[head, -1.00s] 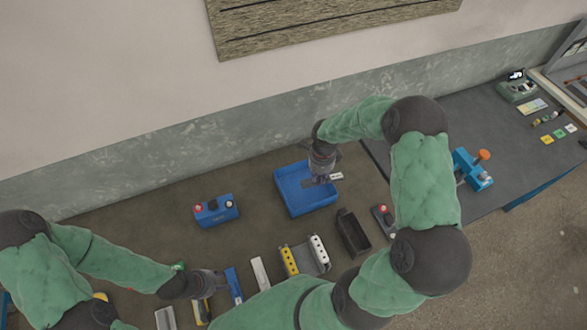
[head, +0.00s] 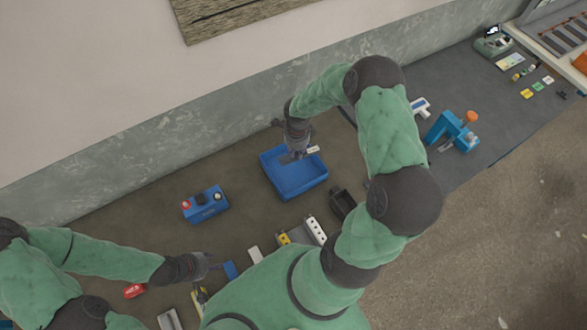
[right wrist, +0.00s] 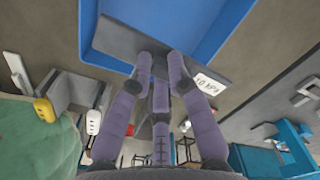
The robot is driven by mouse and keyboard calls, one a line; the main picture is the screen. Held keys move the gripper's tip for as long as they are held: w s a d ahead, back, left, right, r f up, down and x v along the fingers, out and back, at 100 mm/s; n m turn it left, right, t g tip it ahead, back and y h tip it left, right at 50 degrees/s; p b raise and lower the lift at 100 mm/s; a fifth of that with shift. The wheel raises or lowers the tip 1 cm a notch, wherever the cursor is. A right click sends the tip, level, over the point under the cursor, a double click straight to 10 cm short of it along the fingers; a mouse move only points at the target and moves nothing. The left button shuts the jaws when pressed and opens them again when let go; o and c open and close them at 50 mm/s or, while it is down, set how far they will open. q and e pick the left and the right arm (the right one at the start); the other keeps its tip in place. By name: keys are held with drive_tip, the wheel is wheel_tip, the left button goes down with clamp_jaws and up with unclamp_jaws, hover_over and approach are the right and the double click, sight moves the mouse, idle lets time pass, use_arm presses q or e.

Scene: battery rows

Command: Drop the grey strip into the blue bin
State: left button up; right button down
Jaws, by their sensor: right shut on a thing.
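The grey strip (right wrist: 120,42) is a flat dark bar with a white printed label at one end. My right gripper (right wrist: 160,62) is shut on it near its middle. In the head view my right gripper (head: 295,156) is over the back part of the blue bin (head: 304,189), and the strip's labelled end (head: 313,149) shows beside the fingers. The bin is a shallow open box. In the right wrist view its blue rim (right wrist: 87,45) lies beyond the strip. My left gripper (head: 208,264) is low at the left, near a blue block (head: 230,270); its fingers are too small to judge.
A blue box with red and white buttons (head: 205,204) stands left of the bin. A black open tray (head: 342,204) stands to its right. Several small parts lie along the front edge, partly behind my arm. A blue press with an orange knob (head: 452,132) is at the right.

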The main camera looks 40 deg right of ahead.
drive_tip(key=shift+f, duration=0.3)
drive_tip(key=c, duration=1.1)
unclamp_jaws()
wheel_tip(320, 180, up, 12)
